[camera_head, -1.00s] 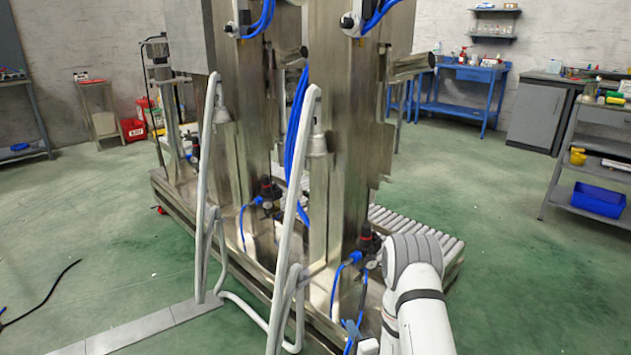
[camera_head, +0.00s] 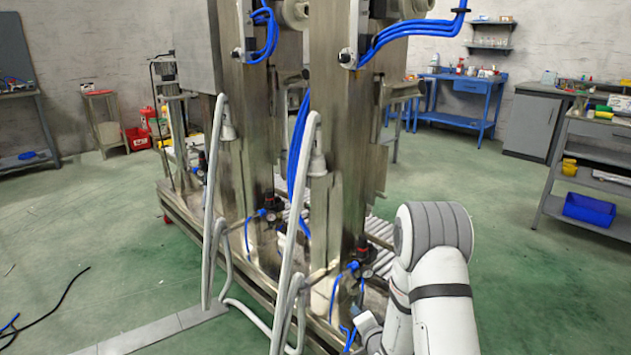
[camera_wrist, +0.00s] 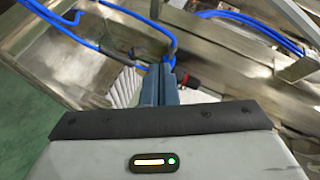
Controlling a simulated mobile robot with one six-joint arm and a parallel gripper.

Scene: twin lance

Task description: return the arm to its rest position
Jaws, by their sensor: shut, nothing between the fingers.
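My arm (camera_head: 440,290) shows at the lower right of the head view, bent at a grey-ringed joint. It stands in front of the twin-column steel machine (camera_head: 335,160). In the wrist view my gripper (camera_wrist: 161,72) points away from the camera. Its two blue-grey fingers are together with nothing visible between them. Beyond the fingertips are blue hoses (camera_wrist: 90,42), a dark and red fitting (camera_wrist: 187,80) and steel surfaces of the machine. I cannot tell from this view whether the fingertips touch a hose. The head view shows the gripper poorly, behind the forearm.
Pale bent tube frames (camera_head: 297,225) stand before the machine. A roller conveyor (camera_head: 378,230) lies behind it. A shelf with a blue bin (camera_head: 588,210) stands at right, a blue workbench (camera_head: 460,105) at the back. Green floor (camera_head: 530,290) is open right of my arm.

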